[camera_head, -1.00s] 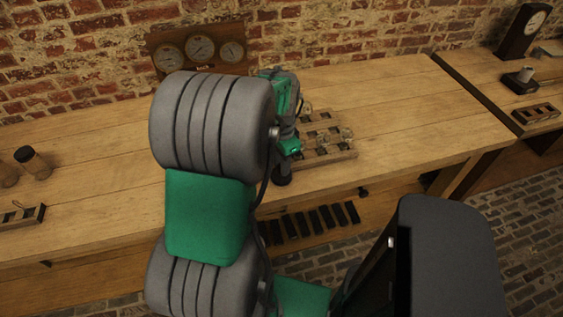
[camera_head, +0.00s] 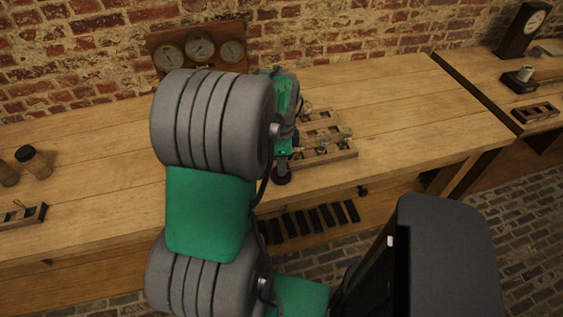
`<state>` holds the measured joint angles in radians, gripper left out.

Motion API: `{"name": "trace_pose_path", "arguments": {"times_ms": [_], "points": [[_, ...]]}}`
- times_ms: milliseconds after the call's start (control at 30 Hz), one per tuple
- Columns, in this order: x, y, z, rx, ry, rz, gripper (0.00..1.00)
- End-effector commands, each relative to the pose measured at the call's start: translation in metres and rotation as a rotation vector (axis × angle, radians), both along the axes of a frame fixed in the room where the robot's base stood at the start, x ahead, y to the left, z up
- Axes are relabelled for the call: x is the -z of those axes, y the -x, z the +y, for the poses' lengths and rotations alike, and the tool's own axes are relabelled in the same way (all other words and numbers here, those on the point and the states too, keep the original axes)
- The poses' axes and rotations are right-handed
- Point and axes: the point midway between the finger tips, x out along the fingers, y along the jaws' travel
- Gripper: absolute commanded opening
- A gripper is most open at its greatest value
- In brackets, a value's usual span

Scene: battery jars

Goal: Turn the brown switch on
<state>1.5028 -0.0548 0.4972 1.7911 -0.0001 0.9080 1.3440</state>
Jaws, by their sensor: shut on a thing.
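A wooden board with small round fittings (camera_head: 328,153) lies on the workbench, just right of my arm's end. The brown switch cannot be made out clearly, as my arm hides the left part of this board. My gripper (camera_head: 285,154) is low beside the board's left side, mostly hidden behind my own grey and green arm. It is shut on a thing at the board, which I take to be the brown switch. The fingertips and the switch's position are too small and covered to tell.
The wooden workbench (camera_head: 420,105) is clear right of the board. A panel with three dials (camera_head: 200,48) stands at the back against the brick wall. Brown jars (camera_head: 33,162) stand at the left. A clock (camera_head: 524,30) is on the right bench. Dark blocks (camera_head: 310,219) sit below.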

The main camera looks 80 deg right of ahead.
Motion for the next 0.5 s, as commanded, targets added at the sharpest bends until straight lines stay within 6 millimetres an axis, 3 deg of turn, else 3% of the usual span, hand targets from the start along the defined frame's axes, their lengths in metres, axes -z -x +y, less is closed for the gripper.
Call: {"name": "trace_pose_path", "arguments": {"times_ms": [267, 300, 500], "points": [[-0.0010, 0.0003, -0.0008, 0.002, 0.002, 0.000, 0.00], [-0.0010, 0.0003, -0.0008, 0.002, 0.002, 0.000, 0.28], [-0.0006, 0.0002, -0.0004, 0.001, 0.001, 0.001, 0.44]]}}
